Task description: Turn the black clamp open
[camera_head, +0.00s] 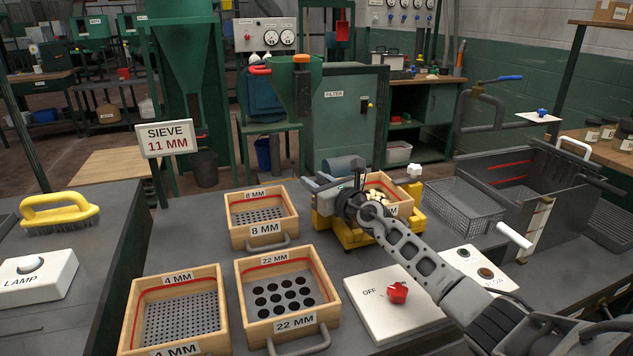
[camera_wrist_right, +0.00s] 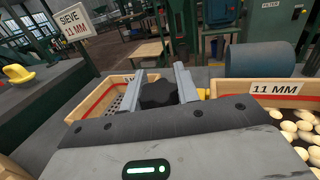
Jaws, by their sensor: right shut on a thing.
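The black clamp (camera_wrist_right: 158,93) shows in the right wrist view as a dark lobed knob between my two fingers. My right gripper (camera_wrist_right: 160,88) is shut on it. In the head view my right gripper (camera_head: 322,184) is at the left side of the yellow shaker base (camera_head: 352,236), and the clamp is hidden or too small to tell there. The 11 MM sieve (camera_head: 403,207) sits on this base and holds pale pieces; its label (camera_wrist_right: 275,89) shows in the wrist view. My left gripper is not in view.
Wooden sieves marked 8 MM (camera_head: 263,228), 22 MM (camera_head: 294,324) and 4 MM (camera_head: 177,278) stand left of the base. A white OFF box with a red knob (camera_head: 398,293) lies close under my right arm. A wire basket (camera_head: 465,208) stands to the right.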

